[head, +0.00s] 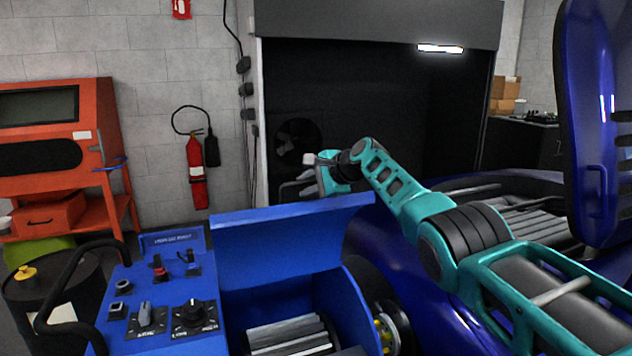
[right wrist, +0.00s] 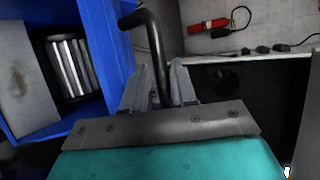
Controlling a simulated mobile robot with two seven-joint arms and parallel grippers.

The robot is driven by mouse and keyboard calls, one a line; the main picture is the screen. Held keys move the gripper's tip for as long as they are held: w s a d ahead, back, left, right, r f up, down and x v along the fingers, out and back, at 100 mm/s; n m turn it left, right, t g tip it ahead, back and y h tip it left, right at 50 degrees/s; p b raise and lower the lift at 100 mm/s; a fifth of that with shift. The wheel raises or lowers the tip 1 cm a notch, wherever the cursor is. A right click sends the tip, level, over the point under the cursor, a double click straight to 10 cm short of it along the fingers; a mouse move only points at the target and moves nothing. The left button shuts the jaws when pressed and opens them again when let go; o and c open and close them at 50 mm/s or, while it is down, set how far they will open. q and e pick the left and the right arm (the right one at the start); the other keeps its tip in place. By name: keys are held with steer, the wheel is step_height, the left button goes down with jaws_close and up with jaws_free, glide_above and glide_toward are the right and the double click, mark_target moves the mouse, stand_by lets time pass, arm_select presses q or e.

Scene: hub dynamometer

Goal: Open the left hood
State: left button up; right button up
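A blue hood (head: 290,240) stands raised and tilted over an opening with metal rollers (head: 290,335), beside the control panel. In the right wrist view the hood (right wrist: 112,45) shows at the left with a bent black handle (right wrist: 150,40) on its outer side. My right gripper (head: 318,178) is behind the hood's top edge. In the right wrist view its fingers (right wrist: 160,85) lie close on both sides of the handle bar and look shut on it. The hood's edge hides part of the handle in the head view. My left gripper is not in view.
A blue control panel (head: 165,300) with knobs stands at the left of the hood. A dark blue car (head: 420,250) with a raised panel (head: 600,120) is at the right, close to my right arm. A red fire extinguisher (head: 196,170) hangs on the back wall.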

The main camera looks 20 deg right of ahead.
steer(key=shift+s+d+r, duration=0.35)
steer(key=shift+s+d, duration=0.05)
steer(key=shift+s, duration=0.05)
steer(key=shift+s+d+r, duration=0.15)
steer(key=shift+s+r, duration=0.05)
steer(key=shift+s, duration=0.3)
steer(key=b+v, duration=0.1)
steer(key=v, duration=0.9)
steer(key=shift+r, duration=0.2)
steer(key=shift+s+d, duration=0.1)
